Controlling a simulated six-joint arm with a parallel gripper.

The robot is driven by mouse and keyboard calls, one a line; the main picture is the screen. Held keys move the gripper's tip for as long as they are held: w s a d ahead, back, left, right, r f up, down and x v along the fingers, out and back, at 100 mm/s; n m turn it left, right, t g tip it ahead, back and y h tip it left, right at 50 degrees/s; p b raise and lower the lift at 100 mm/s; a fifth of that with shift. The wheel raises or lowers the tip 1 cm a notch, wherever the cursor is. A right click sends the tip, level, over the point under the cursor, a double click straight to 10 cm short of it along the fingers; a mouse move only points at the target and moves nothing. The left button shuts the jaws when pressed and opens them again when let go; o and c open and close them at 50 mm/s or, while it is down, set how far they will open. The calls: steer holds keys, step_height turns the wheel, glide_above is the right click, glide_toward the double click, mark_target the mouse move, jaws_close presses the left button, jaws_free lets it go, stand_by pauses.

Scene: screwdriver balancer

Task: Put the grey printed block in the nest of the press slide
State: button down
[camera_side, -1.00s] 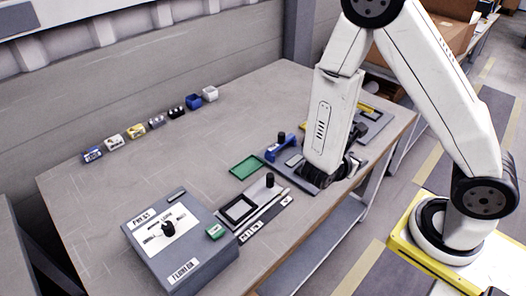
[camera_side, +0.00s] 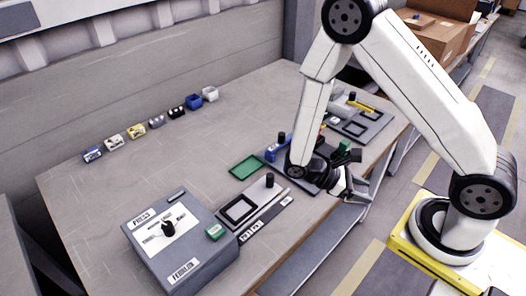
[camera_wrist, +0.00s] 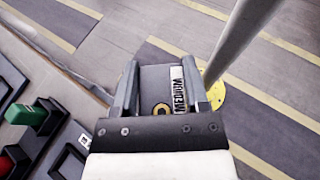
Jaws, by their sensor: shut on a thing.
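My gripper (camera_wrist: 160,66) is shut on the grey printed block (camera_wrist: 154,88), which carries a MEDIUM label and a brass-coloured ring. In the side view my gripper (camera_side: 358,187) is tilted sideways, pointing right and out over the table's front edge. The block is too small to make out clearly there. The press slide (camera_side: 262,192) lies on the table to the left of my gripper, beside the press. Its nest (camera_side: 239,209) is a black square frame and looks empty.
The grey press box (camera_side: 190,262) with a knob stands at the front left. A green tray (camera_side: 247,167) lies behind the slide. Fixtures (camera_side: 362,122) stand on the right part of the table.

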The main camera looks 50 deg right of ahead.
steer(key=w+a+f+m+g+y, duration=0.1)
steer(key=a+f+m+g+y, duration=0.15)
steer(key=a+m+y, duration=0.55)
steer(key=m+t+y, duration=1.3)
steer(key=m, duration=0.4)
glide_above(235, 213)
steer(key=shift+r, duration=0.2)
steer(key=shift+f, duration=0.2)
steer(key=shift+f, duration=3.1)
